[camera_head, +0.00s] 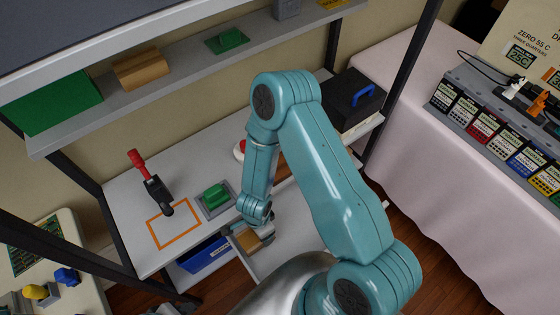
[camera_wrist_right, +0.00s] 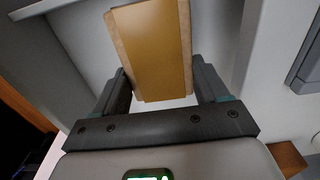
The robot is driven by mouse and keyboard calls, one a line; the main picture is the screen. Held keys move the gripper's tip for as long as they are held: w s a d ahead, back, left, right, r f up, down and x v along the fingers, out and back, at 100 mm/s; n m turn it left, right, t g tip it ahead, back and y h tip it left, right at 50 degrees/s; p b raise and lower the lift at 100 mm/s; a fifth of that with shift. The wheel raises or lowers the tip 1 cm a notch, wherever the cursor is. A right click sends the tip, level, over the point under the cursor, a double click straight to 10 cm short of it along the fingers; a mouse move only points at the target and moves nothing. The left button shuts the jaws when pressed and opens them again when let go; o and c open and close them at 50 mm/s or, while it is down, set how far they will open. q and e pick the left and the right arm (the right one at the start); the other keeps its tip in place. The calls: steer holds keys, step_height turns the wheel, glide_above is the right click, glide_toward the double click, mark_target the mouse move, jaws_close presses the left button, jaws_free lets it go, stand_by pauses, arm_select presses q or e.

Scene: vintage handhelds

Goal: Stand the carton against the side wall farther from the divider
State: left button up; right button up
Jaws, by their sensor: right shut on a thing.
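The carton is a tan-brown box with paler edges; it fills the top middle of the right wrist view (camera_wrist_right: 152,45). My right gripper (camera_wrist_right: 160,88) is shut on it, one dark finger on each side. In the head view the right gripper (camera_head: 247,230) reaches down over a light grey open compartment (camera_head: 290,235), and a bit of the carton (camera_head: 248,241) shows below it. Grey walls stand left and right of the carton in the wrist view; I cannot tell which is the divider or whether the carton touches one. My left gripper is not in view.
A green block on a grey pad (camera_head: 215,196), an orange outline (camera_head: 174,224) and a red-handled black tool (camera_head: 152,182) are on the bench. A blue bin (camera_head: 205,256) sits below. A black case (camera_head: 350,98) stands right; a shelf (camera_head: 190,72) runs above.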

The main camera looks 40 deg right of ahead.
steer(key=shift+f+b, duration=1.7)
steer(key=shift+f, duration=0.15)
steer(key=o, duration=1.7)
steer(key=shift+r, duration=0.1)
steer(key=shift+o, duration=0.2)
step_height(320, 180, up, 16)
steer(key=p, duration=0.9)
steer(key=shift+r, duration=0.2)
steer(key=shift+f, duration=0.1)
